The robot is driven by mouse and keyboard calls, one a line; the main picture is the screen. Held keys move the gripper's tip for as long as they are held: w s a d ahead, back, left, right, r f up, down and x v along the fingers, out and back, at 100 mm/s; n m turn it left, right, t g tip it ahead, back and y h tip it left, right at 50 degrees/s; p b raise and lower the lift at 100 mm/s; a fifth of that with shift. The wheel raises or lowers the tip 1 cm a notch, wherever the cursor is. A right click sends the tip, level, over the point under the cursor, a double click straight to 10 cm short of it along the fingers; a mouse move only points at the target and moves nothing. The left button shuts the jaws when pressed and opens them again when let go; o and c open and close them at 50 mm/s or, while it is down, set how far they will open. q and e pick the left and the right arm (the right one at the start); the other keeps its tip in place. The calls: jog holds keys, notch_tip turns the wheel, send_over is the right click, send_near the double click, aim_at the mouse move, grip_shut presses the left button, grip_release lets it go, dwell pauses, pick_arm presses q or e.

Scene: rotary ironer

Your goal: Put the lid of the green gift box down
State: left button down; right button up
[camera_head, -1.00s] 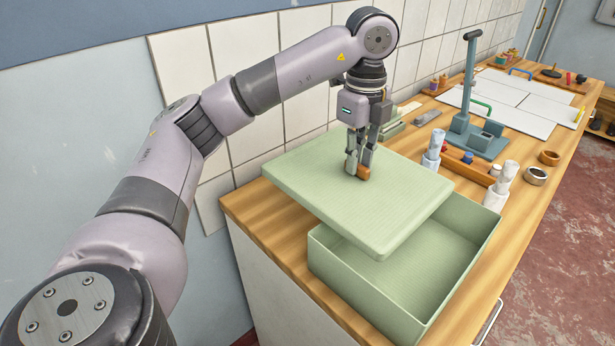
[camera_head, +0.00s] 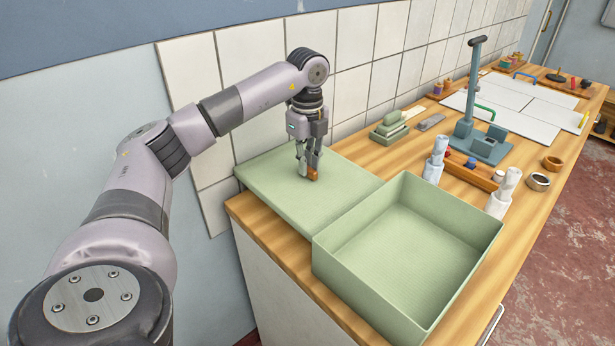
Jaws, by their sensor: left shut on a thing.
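The light green gift box (camera_head: 385,290) stands open and empty on the wooden worktop. Its flat green lid (camera_head: 290,205) is to the left of the box, beside the tiled wall, low over the worktop. I cannot tell whether the lid touches the wood. My left gripper (camera_head: 313,174) points down above the lid and is shut on the small orange-brown knob (camera_head: 314,173) on its top. The lid's far right edge is close to the box's wall. My right gripper is not in view.
Small green boxes (camera_head: 389,125) are stacked near the wall behind. A blue-grey stand (camera_head: 482,142), white rolls (camera_head: 433,165), a tape ring (camera_head: 538,181) and white boards (camera_head: 520,100) occupy the worktop farther back. A bare wood strip (camera_head: 270,235) shows in front of the lid.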

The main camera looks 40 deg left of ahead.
aim_at(307, 178)
pick_arm(q)
notch_tip(307, 178, down, 4)
jog(key=shift+f, duration=0.25)
jog(key=shift+f, duration=0.15)
jog(key=c, duration=1.6)
grip_release()
notch_tip(307, 178, up, 11)
jog(key=shift+r, duration=0.7)
